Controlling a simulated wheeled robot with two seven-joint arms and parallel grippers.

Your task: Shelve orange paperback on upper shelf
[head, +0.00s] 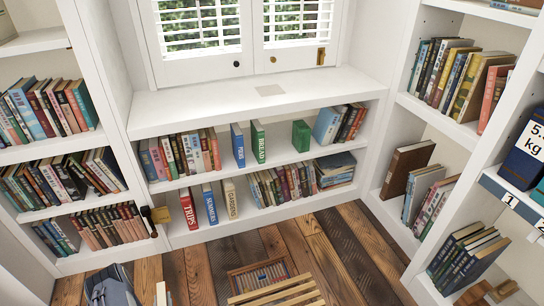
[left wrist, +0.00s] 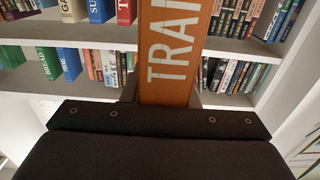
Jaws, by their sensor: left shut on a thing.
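An orange paperback (left wrist: 170,45) with large white letters starting "TRAI" is held upright in my left gripper (left wrist: 165,90), with a finger on each side of it in the left wrist view. In the head view my left gripper is a dark grey shape at the bottom left, and a pale block that may be the book (head: 162,293) shows beside it. The upper shelf (head: 278,156) of the low bookcase under the window holds several books. A bare stretch lies between the green BREAD book (head: 258,142) and a plain green book (head: 301,136). My right gripper is out of view.
The lower shelf (head: 246,214) holds TRIPS (head: 188,209), SUMMERS and GARDENS upright, with more books to the right. Tall bookcases flank both sides. A slatted wooden piece (head: 280,292) stands on the plank floor in front. The white top (head: 200,108) below the window is mostly clear.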

